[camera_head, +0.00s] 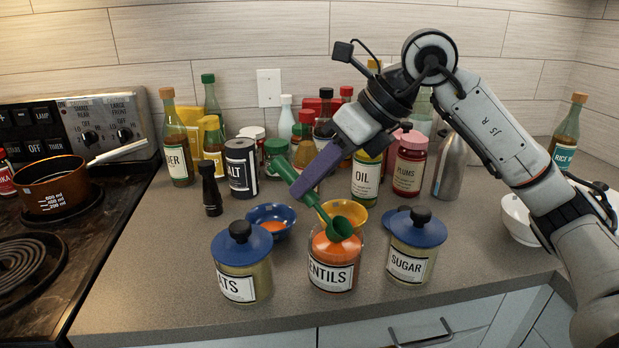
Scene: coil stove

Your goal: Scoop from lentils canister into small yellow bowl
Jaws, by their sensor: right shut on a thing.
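The lentils canister (333,276) stands near the counter's front edge, open at the top, with orange lentils showing. The small yellow bowl (358,216) sits just behind it, partly hidden by the scoop. My right gripper (301,187), with purple fingers, is shut on the handle of a green scoop (341,229). The scoop tilts down to the right. Its head is at the canister's mouth in the picture; I cannot tell whether it touches the lentils. My left gripper is not in view.
Blue-lidded canisters, oats (242,275) and sugar (410,257), flank the lentils. A blue bowl (271,210) with orange contents sits behind left. Bottles and jars crowd the back. The stove (25,265) with a copper pot (52,186) is left. White bowls (519,220) stand right.

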